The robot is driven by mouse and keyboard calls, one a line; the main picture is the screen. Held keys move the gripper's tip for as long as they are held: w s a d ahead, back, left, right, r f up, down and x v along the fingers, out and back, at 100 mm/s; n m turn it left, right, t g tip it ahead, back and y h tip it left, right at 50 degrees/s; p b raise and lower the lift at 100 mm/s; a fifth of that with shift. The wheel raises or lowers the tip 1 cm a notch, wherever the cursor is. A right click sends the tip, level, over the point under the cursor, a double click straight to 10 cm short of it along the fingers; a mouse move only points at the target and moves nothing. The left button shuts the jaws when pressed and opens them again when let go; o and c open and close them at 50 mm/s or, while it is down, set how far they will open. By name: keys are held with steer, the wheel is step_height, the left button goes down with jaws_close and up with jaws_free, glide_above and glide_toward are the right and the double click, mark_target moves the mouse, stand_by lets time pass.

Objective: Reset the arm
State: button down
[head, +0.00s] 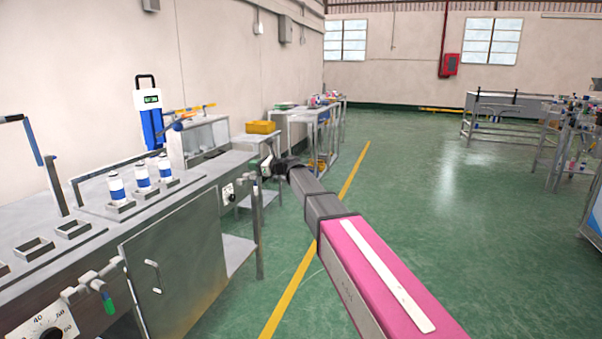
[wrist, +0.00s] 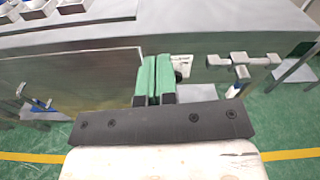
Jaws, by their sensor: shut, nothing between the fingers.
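My arm reaches out in the head view, with its pink link low at the right. My gripper (head: 267,167) is at the far end of the arm, beside the right end of the metal workbench (head: 190,215). In the wrist view my gripper (wrist: 155,80) shows two green fingers pressed together with nothing between them. The fingers point toward the front of the bench, and a white dial plate (wrist: 184,63) is partly hidden behind them.
Several white and blue cans (head: 142,176) stand in holders on the bench top. A side table (head: 255,143) holds a yellow bin (head: 261,127).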

steer(key=s+d+f+n+g+h, duration=0.1)
steer(key=s+d+f+n+h, duration=0.35)
steer(key=s+d+f, duration=0.55)
steer(key=s+d+f+n+g+h, duration=0.25)
steer(key=s+d+f+n, duration=0.35)
steer(key=d+f, duration=0.5)
steer(key=s+d+f+n+g+h, duration=0.1)
steer(key=s+d+f+n+h, duration=0.3)
steer(key=s+d, duration=0.4)
steer(key=s+d+f+n+g+h, duration=0.1)
steer(key=s+d+f+n+h, duration=0.4)
steer(key=s+d+f, duration=0.4)
steer(key=s+n, duration=0.1)
steer(key=s, duration=0.2)
steer(key=shift+s+d+f, duration=0.15)
steer(key=shift+d+f, duration=0.05)
steer(key=shift+d, duration=0.1)
